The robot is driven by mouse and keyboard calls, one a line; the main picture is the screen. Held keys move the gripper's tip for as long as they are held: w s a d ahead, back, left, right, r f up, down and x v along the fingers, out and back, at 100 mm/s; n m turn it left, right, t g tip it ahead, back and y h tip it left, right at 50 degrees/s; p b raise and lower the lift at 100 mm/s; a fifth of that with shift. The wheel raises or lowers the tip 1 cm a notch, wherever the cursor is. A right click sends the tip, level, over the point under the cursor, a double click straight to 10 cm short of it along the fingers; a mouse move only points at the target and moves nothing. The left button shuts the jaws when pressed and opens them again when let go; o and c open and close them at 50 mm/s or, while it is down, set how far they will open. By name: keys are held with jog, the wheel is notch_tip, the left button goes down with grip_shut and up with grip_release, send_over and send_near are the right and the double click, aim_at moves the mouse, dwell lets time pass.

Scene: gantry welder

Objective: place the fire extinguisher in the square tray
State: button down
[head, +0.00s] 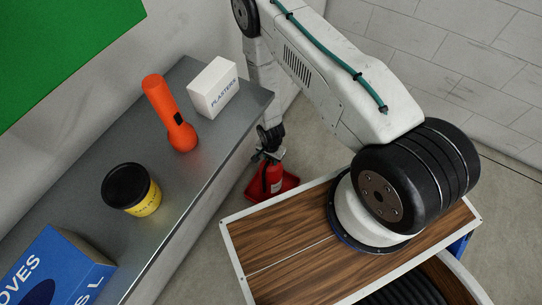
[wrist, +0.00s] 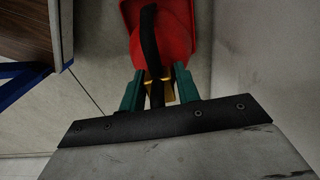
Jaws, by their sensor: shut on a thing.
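The red fire extinguisher (head: 271,178) is upright at the square red tray (head: 291,182), which lies on the floor beside the metal bench. My gripper (head: 268,153) is above the extinguisher and shut on its top. In the wrist view, the green fingers of my gripper (wrist: 158,88) close around the brassy valve and black handle of the extinguisher (wrist: 165,50). Its black hose runs over the red body. The extinguisher's base overlaps the tray in the head view; I cannot tell whether it touches the tray floor.
The metal bench (head: 75,165) holds a white plasters box (head: 213,88), an orange torch (head: 168,112), a yellow tub with black lid (head: 131,189) and a blue gloves box (head: 60,268). The bench edge runs close to the tray. Grey floor is clear behind it.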

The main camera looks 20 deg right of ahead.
notch_tip(320, 180, down, 2)
jog(key=shift+f, duration=0.15)
jog(key=c, duration=1)
grip_release()
